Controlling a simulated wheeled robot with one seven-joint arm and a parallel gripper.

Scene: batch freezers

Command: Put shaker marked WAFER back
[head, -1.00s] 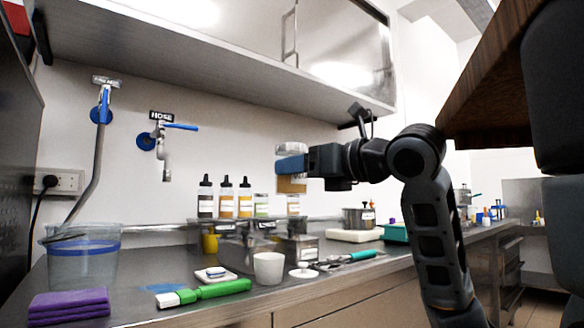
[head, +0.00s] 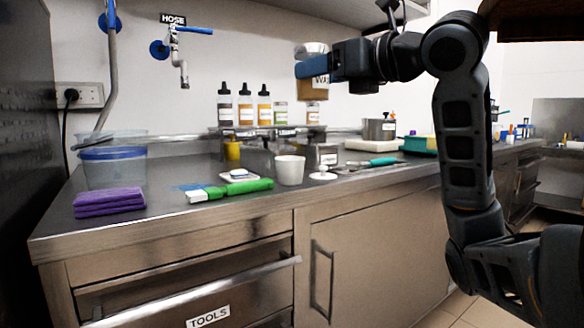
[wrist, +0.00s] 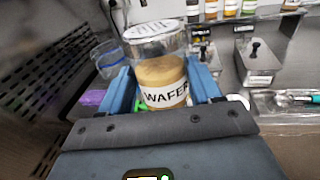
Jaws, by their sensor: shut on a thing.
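The shaker marked WAFER (wrist: 162,82) is a clear jar with tan contents and a white label. My gripper (wrist: 163,88) is shut on it, one blue finger on each side, and holds it upright. In the head view the shaker (head: 313,86) hangs in the air above the counter, in front of the wall, and my gripper (head: 312,67) partly covers it. Below it stands a raised shelf (head: 232,129) with several dark-capped bottles (head: 246,104) and two small jars (head: 313,113).
The counter holds a white cup (head: 290,170), a green brush (head: 240,188), purple cloths (head: 109,201), a clear tub (head: 113,167), metal containers (head: 326,155) and a pot (head: 379,129). A hose tap (head: 180,50) is on the wall. The counter's front strip is mostly clear.

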